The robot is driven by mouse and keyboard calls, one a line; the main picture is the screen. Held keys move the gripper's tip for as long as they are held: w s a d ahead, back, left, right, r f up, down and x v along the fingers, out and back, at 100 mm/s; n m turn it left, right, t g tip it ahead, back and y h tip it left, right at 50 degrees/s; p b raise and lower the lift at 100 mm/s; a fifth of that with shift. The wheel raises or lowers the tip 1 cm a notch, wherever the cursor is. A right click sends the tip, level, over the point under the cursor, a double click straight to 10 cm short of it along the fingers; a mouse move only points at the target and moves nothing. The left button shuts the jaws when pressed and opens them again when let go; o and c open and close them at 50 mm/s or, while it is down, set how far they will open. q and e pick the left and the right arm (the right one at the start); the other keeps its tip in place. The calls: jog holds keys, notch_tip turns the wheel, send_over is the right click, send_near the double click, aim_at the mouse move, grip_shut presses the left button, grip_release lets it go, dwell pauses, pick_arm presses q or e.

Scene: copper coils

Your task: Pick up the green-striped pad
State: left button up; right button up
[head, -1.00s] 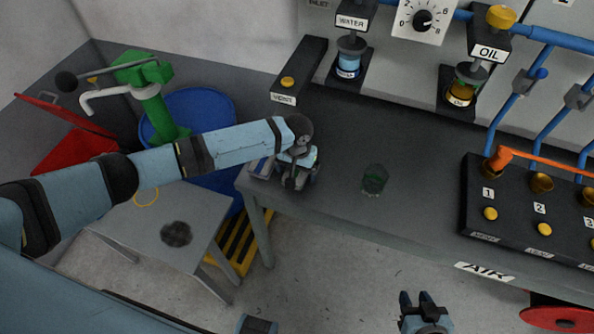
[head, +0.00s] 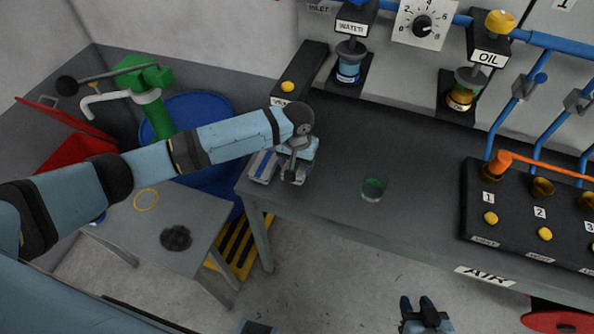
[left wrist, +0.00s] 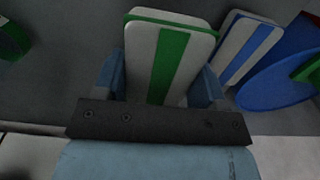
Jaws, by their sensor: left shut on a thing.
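The green-striped pad (left wrist: 172,55), white with a green stripe and a green edge, stands between the fingers of my left gripper in the left wrist view. My left gripper (head: 294,174) is shut on it at the left end of the grey bench. In the head view the gripper and wrist hide the pad, and I cannot tell whether it is clear of the bench top. A blue-striped pad (head: 263,166) lies just left of the gripper; it also shows in the left wrist view (left wrist: 248,48). My right gripper (head: 424,308) is open and empty at the bottom.
A green glass (head: 374,188) stands on the bench (head: 330,190) to the right of my left gripper. Behind the wrist is a black block with a yellow button (head: 288,87). A blue barrel (head: 205,110) and a low table (head: 200,207) are at left. The bench middle is clear.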

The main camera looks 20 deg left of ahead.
pick_arm(q)
notch_tip(320, 180, up, 15)
jog(key=shift+o, duration=0.3)
